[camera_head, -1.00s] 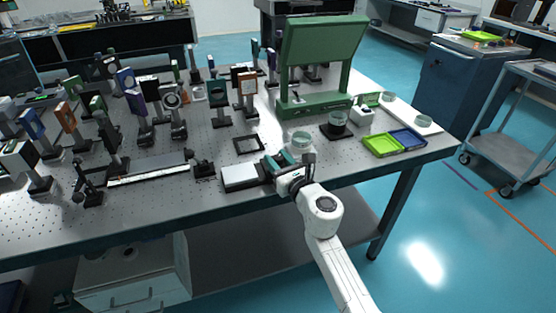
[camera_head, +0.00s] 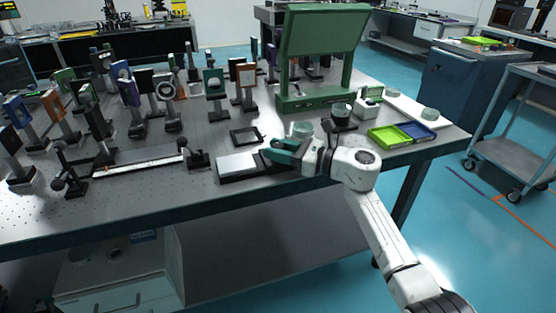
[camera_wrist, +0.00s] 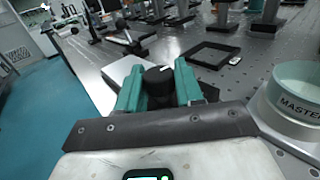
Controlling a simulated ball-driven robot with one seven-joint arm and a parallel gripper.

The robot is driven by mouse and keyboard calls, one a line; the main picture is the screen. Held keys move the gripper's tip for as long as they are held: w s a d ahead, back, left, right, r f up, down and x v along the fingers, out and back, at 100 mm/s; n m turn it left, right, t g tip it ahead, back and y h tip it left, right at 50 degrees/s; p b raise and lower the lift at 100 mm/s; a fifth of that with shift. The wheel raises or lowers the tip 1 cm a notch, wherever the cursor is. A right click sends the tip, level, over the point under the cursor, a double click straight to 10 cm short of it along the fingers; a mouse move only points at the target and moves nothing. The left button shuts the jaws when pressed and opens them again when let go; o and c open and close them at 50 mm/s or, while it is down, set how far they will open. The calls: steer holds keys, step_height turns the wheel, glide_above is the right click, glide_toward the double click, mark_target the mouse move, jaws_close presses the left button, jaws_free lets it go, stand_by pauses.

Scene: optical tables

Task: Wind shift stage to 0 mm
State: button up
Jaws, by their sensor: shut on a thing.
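The shift stage (camera_head: 238,166) is a low block with a pale flat top near the table's front edge, left of my gripper in the head view. Its black knob (camera_wrist: 158,86) has a small white mark on top and stands between my fingers in the wrist view. My gripper (camera_head: 267,152) has teal fingers, and they are shut on the knob from both sides; the wrist view shows my gripper (camera_wrist: 160,82) close up. The knob is hidden in the head view. I cannot read any stage scale.
A black square frame (camera_head: 245,135) lies behind the stage. A clear round dish (camera_wrist: 300,92) marked "MASTER" stands close on the right in the wrist view. A long rail (camera_head: 140,166) lies to the left. Green (camera_head: 388,138) and blue (camera_head: 420,130) trays lie to the right.

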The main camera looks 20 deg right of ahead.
steer(key=shift+n+g+y+b, duration=0.3)
steer(key=shift+g+b, duration=0.1)
steer(key=o, duration=0.9)
steer(key=v, duration=1)
steer(key=shift+s+d, duration=0.25)
steer(key=shift+d, duration=0.05)
